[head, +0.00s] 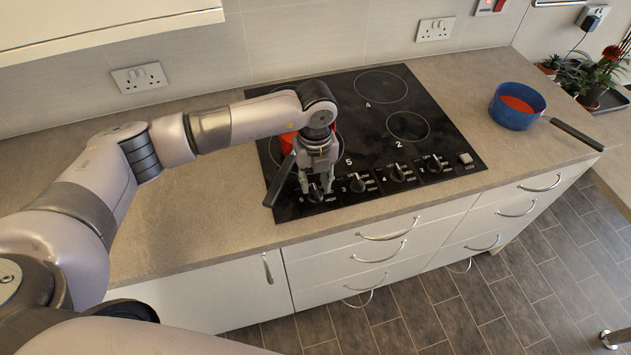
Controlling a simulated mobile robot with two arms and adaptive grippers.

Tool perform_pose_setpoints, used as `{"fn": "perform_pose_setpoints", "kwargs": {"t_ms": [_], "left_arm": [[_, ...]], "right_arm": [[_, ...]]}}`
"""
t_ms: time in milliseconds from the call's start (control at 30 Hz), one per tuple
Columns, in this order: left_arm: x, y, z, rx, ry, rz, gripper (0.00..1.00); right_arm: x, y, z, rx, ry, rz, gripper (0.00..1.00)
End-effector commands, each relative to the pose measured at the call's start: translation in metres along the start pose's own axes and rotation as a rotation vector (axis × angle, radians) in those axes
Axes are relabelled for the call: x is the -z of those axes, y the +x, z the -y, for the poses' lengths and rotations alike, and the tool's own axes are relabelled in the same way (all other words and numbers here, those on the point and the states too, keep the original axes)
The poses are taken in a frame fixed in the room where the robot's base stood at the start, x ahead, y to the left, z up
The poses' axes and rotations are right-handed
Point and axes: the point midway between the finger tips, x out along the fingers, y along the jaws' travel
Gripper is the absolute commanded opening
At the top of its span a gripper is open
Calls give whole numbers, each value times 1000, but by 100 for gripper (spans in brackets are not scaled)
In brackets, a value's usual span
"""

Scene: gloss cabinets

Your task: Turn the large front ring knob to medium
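The black hob (370,120) is set in the worktop, with a row of black knobs along its front edge. The leftmost knob (316,195) is at my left gripper (316,188), which points down over it. The two fingers are apart, one on each side of this knob; I cannot tell whether they touch it. The second knob (357,184), third knob (398,173) and fourth knob (434,164) are clear of the gripper. The knob markings are too small to read for a setting. My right gripper is not in view.
A red pan (287,141) stands on the hob behind my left arm, its dark handle (280,180) reaching forward just left of the gripper. A blue pan (517,107) stands on the worktop at right. Drawers (375,250) with handles are below. The left worktop is clear.

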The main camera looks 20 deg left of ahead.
Motion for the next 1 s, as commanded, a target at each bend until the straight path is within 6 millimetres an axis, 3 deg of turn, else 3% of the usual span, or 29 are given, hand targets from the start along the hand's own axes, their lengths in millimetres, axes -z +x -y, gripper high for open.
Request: {"fn": "perform_pose_setpoints", "kwargs": {"t_ms": [200, 533, 1000], "left_arm": [[0, 22, 0, 0, -1, -2, 30], [0, 26, 1, 1, 0, -1, 30], [0, 26, 1, 1, -1, -1, 0]], "right_arm": [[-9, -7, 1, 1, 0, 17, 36], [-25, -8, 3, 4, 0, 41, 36], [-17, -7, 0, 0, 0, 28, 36]]}}
